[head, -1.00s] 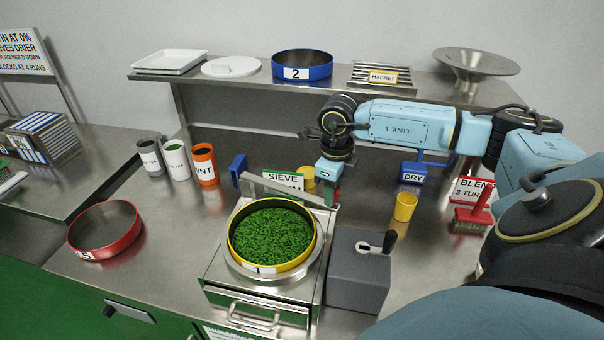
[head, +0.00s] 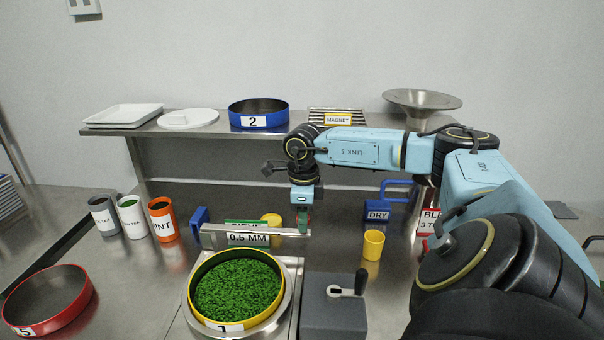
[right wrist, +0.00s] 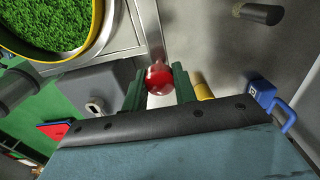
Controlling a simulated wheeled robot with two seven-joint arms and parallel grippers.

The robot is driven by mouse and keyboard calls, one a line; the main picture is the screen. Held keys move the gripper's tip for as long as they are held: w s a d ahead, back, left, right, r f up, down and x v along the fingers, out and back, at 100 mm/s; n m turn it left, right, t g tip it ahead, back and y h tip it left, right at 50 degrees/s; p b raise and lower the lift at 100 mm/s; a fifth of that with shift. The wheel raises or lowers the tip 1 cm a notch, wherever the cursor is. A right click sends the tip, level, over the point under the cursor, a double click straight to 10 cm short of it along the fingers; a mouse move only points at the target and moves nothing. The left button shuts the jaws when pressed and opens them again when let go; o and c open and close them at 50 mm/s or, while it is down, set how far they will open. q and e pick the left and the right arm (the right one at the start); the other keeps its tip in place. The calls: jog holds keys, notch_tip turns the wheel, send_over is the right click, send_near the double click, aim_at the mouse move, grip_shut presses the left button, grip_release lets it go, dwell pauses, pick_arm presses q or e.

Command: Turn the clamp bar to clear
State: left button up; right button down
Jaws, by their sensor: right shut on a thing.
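The clamp bar (head: 215,236) is a flat grey metal bar. It lies roughly level across the picture, just behind the yellow sieve (head: 193,290) full of green leaf. My right gripper (head: 303,222) points down at the bar's right end. In the right wrist view, the green fingers of my right gripper (right wrist: 158,88) are shut on a round red knob (right wrist: 158,80). The knob is hidden in the head view. My left gripper is not in view.
A grey block with a crank (head: 335,310) stands right of the sieve. A yellow cup (head: 373,245) and a blue DRY stamp (head: 378,214) stand further right. The red sieve (head: 48,300) and several cups, including an orange one (head: 162,220), are at left. A shelf (head: 330,132) runs behind.

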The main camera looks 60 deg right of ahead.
jog(key=c, duration=1.4)
grip_release()
jog(key=shift+w+d+r, duration=0.1)
jog(key=shift+d+r, duration=0.05)
jog(key=shift+d, duration=0.1)
jog(key=shift+c, duration=0.2)
jog(key=o, duration=0.3)
notch_tip(320, 180, up, 13)
jog(key=shift+r, duration=0.1)
